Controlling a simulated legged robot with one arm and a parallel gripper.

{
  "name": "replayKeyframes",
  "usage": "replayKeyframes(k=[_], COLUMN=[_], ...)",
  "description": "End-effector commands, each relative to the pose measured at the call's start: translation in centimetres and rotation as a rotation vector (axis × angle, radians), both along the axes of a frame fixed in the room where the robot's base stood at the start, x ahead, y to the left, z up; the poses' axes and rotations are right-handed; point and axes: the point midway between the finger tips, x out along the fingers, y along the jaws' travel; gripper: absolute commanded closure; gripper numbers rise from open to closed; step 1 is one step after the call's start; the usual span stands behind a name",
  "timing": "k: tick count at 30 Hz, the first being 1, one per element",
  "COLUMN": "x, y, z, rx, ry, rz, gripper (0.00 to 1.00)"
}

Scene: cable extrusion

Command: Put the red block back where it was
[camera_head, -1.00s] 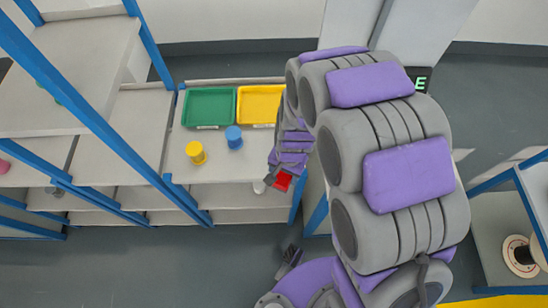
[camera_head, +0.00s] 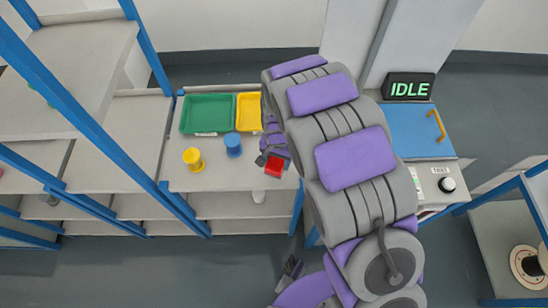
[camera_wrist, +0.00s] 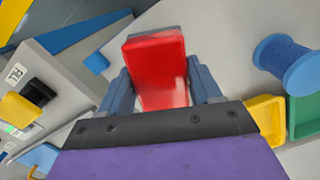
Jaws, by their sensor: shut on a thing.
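The red block (camera_head: 273,167) is in my gripper (camera_head: 272,158), over the right front part of the bench top (camera_head: 222,178). In the wrist view the red block (camera_wrist: 157,72) sits between the two grey-blue fingers of my gripper (camera_wrist: 160,85), which are shut on it. The block looks tilted in the wrist view. Whether it touches the bench top cannot be told. My arm hides the right end of the bench.
A green tray (camera_head: 208,113) and a yellow tray (camera_head: 249,112) stand at the back. A blue spool (camera_head: 233,144) and a yellow spool (camera_head: 194,159) stand left of my gripper. A machine with an IDLE display (camera_head: 408,87) is at right.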

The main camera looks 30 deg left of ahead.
Motion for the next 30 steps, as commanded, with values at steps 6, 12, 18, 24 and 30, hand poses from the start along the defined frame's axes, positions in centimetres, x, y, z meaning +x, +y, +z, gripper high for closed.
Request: replayKeyframes(k=[6,12,18,24,30], x=[1.6,2.2,2.1,2.2,2.1], y=[1.6,2.2,2.2,2.3,2.2], z=[-0.3,-0.3,-3.3,-3.8,-3.8], rx=[0.001,0.002,0.002,0.003,0.002], ry=[0.000,-0.002,-0.001,-0.003,-0.002], rz=[0.000,0.000,0.000,0.000,0.000], gripper=[0.75,0.75,0.75,0.75,0.30])
